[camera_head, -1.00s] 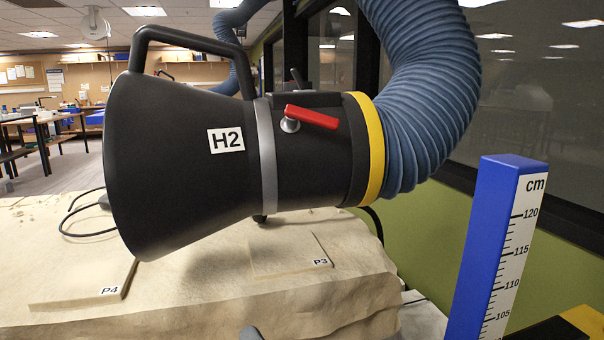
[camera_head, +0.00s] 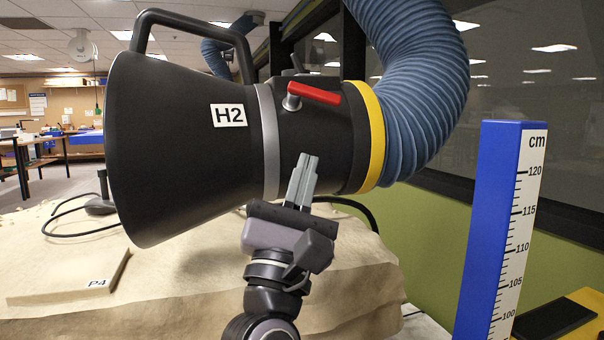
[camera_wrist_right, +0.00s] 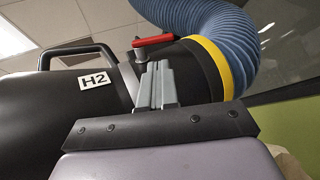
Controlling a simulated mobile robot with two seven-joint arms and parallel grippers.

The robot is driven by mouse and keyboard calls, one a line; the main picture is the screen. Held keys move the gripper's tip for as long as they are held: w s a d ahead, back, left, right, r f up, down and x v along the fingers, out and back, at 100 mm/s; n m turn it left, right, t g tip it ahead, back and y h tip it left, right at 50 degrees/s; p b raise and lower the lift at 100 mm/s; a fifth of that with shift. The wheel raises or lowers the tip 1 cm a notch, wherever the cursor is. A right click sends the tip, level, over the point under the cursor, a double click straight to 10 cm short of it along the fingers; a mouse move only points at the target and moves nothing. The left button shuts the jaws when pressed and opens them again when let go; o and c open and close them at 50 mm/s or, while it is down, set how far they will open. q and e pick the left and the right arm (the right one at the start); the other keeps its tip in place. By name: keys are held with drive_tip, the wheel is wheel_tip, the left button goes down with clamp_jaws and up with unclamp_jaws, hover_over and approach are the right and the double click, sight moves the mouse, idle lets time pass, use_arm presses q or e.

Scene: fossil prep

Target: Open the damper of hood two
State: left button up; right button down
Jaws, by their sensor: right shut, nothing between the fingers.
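The black hood labelled H2 (camera_head: 180,140) fills the middle of the head view, with a grey band, a yellow ring and a blue hose (camera_head: 425,85). Its red damper lever (camera_head: 316,93) sits on a round metal pivot on the hood's neck. The lever lies roughly along the neck, tilted slightly down to the right. My right gripper (camera_head: 303,165) points up in front of the neck, below the lever. Its fingers are shut and empty. In the right wrist view the red lever (camera_wrist_right: 153,40) shows just beyond the fingertips (camera_wrist_right: 157,68); I see no clear contact. My left gripper is out of view.
A blue height post marked in cm (camera_head: 484,230) stands at the right. A draped table (camera_head: 190,285) with a slab labelled P4 (camera_head: 75,280) lies below the hood. A black cable crosses the table at left.

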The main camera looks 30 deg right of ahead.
sight(324, 99)
drive_tip(key=p+x, duration=0.2)
drive_tip(key=x, duration=0.7)
drive_tip(key=shift+w+d+r+p, duration=0.1)
drive_tip(key=shift+d+r+p, duration=0.05)
drive_tip(key=shift+r+p, duration=0.25)
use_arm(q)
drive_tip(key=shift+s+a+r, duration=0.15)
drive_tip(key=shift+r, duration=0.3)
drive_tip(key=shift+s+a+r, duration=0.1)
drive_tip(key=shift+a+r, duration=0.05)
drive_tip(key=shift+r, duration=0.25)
use_arm(e)
drive_tip(key=shift+w+d+r, duration=0.2)
drive_tip(key=shift+w+d, duration=0.05)
